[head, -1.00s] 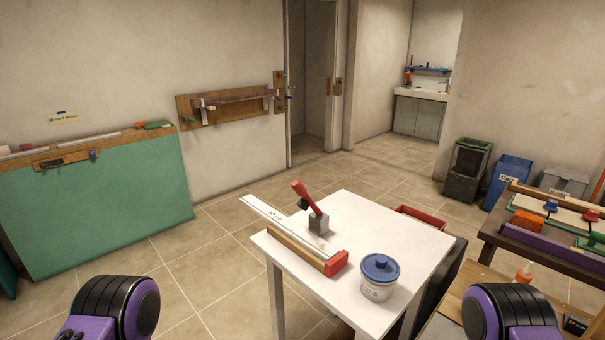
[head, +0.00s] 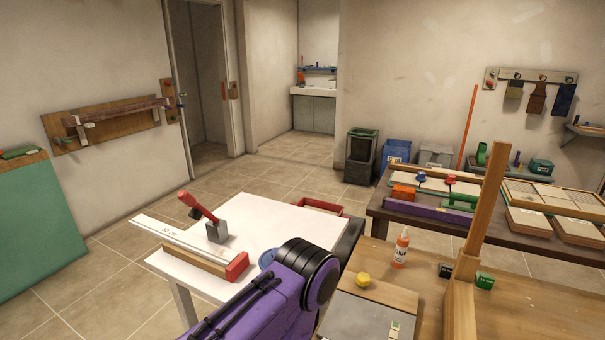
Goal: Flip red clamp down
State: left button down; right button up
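The red clamp (head: 203,209) is a red lever on a grey block (head: 217,232) on a white table (head: 283,219), in the left half of the head view. A pale ruler (head: 172,231) and a wooden bar (head: 185,259) with a red end block (head: 237,267) lie in front of the grey block. Neither gripper shows. One of my purple arm links with a black joint fills the bottom centre, nearer to me than the clamp.
A blue-lidded tub (head: 267,258) is mostly hidden behind my arm. A wooden bench (head: 520,300) with a post (head: 476,240), glue bottle (head: 401,247) and yellow knob (head: 363,281) stands at right. A dark table (head: 392,213) is behind it. Tiled floor is open beyond the white table.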

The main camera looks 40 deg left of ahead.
aim_at(195, 213)
jog(key=z, duration=0.85)
jog(key=k, duration=1.3)
jog(key=u, duration=1.6)
jog(key=i, duration=0.5)
jog(key=z, duration=0.15)
